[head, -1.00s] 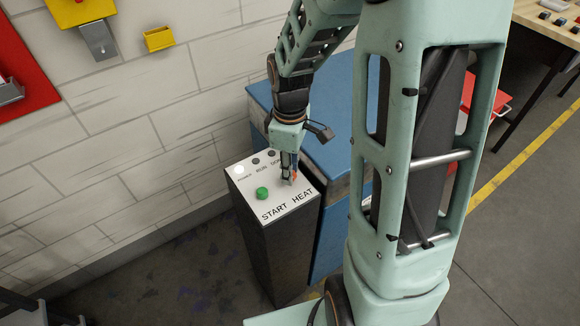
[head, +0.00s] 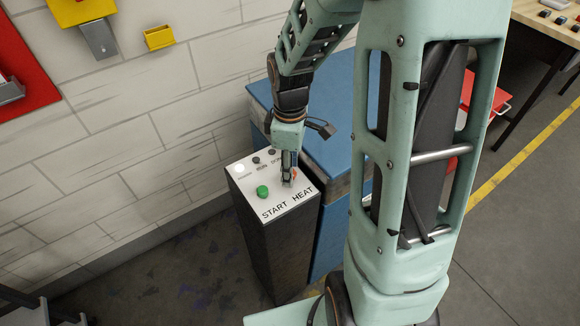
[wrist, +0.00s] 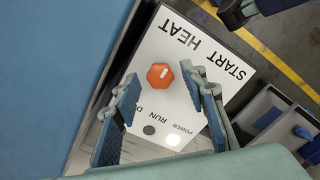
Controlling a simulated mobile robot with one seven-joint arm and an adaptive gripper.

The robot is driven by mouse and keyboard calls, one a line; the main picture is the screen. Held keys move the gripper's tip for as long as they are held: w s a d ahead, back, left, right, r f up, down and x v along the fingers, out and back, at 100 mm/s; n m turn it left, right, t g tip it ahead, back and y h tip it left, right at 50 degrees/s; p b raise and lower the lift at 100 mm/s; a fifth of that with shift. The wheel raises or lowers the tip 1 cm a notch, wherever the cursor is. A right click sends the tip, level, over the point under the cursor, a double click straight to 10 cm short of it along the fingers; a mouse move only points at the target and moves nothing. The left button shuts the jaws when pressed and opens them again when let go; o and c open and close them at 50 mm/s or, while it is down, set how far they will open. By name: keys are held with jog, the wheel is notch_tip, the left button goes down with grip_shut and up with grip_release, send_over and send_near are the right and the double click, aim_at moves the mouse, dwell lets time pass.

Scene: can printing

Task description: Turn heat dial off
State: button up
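The heat dial (wrist: 160,76) is an orange-red octagonal knob with a white mark, by the word HEAT on the white top panel (wrist: 206,62). In the head view, only a bit of the dial's orange (head: 295,176) shows behind the fingers. My gripper (wrist: 159,77) is over the panel, pointing down, with its fingers apart on either side of the dial. There are gaps between dial and fingers in the wrist view; whether the tips reach down to its height is unclear. My gripper (head: 288,182) looks narrow from the head.
A green button (head: 263,192) sits left of the dial, above START. A white lamp (head: 239,169) and two dark lamps line the panel's back edge. A blue cabinet (head: 325,150) adjoins the dark pedestal (head: 258,245) on the right. A brick wall stands behind.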

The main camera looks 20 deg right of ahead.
notch_tip(320, 180, up, 12)
dwell(0.7)
dwell(0.4)
